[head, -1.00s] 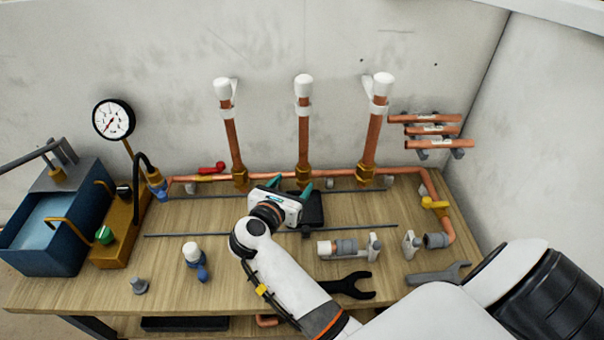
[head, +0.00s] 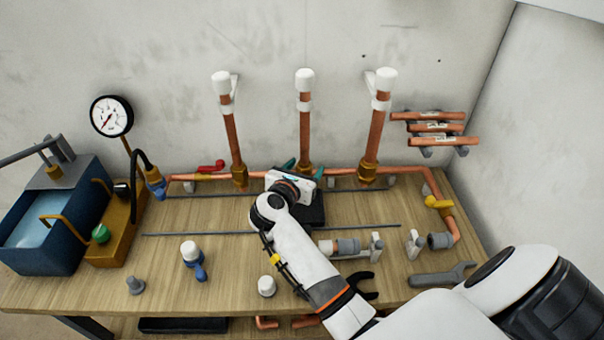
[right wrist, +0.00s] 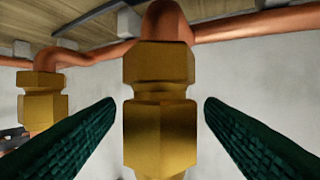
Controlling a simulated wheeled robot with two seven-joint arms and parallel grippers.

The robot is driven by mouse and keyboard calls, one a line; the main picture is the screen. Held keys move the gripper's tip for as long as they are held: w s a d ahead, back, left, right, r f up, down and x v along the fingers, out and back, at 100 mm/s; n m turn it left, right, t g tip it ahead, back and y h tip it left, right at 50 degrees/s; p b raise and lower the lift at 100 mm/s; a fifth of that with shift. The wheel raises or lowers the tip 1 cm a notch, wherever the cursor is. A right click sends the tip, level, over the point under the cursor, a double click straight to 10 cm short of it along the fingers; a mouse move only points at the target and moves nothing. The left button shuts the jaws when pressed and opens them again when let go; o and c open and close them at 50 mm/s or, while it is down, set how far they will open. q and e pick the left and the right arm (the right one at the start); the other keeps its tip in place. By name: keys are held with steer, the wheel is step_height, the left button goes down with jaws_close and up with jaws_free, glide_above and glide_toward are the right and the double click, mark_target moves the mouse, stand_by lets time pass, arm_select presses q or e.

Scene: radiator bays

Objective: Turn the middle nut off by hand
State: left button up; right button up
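The middle nut is brass and hexagonal, at the foot of the middle upright copper pipe (head: 305,135), which has a white cap. In the head view the nut (head: 305,168) is partly behind my right gripper (head: 304,170). In the right wrist view the brass fitting shows two hex sections, and the nut (right wrist: 160,135) stands between my two dark green fingers. A gap shows on each side, so the right gripper is open around it and apparently not touching. My left gripper is not in view.
Brass nuts stand at the left pipe (head: 240,175) and right pipe (head: 368,172). A horizontal copper pipe (head: 410,171) runs along the back. A wrench (head: 442,275), a white cap (head: 267,286) and fittings lie on the bench. A blue pump (head: 75,238) stands left.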

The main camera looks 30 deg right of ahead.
steer(key=c, duration=0.9)
steer(key=shift+o, duration=0.2)
steer(key=shift+s+r+n+t+y+p, duration=0.1)
steer(key=shift+n+t+y+p, duration=0.2)
steer(key=shift+t+p, duration=0.1)
steer(key=shift+n+t+y+p, duration=0.9)
steer(key=shift+n+t+p, duration=0.15)
steer(key=shift+n+t, duration=0.05)
steer(key=shift+n+t+y+p, duration=0.9)
steer(key=shift+n+y+p, duration=0.35)
steer(key=shift+p, duration=0.5)
steer(key=shift+y+p, duration=0.25)
steer(key=shift+p, duration=0.05)
steer(key=shift+n, duration=0.25)
